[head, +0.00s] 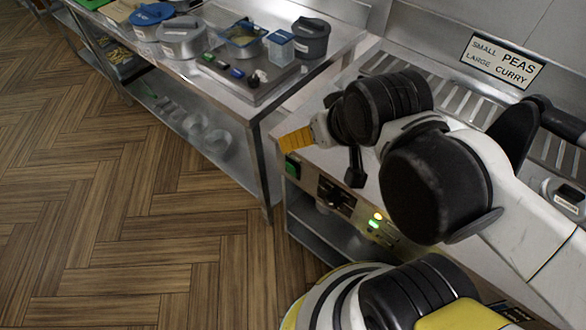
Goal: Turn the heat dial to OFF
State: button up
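The heat dial (336,196) is a dark knob on the front panel of the range, partly shadowed; its pointer and markings are too small to read. A green switch (292,168) sits left of it on the panel. Yellow and green lamps (377,219) glow to its right. My gripper (355,172) is at the end of my arm, seen from above near the front edge of the range, over the panel in the picture.
A steel table (258,110) at the left holds lidded tubs, a clear box and a dark tray (250,84). A sign (502,61) reading "SMALL PEAS LARGE CURRY" is on the back wall. The wooden floor (130,230) at the left is clear.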

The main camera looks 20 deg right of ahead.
aim_at(331, 199)
jog(key=k+z, duration=0.25)
jog(key=k, duration=0.2)
jog(key=k+l+z, duration=0.25)
jog(key=k, duration=0.25)
jog(key=k+l+z, duration=0.1)
jog(key=k+z, duration=0.15)
jog(key=k, duration=0.2)
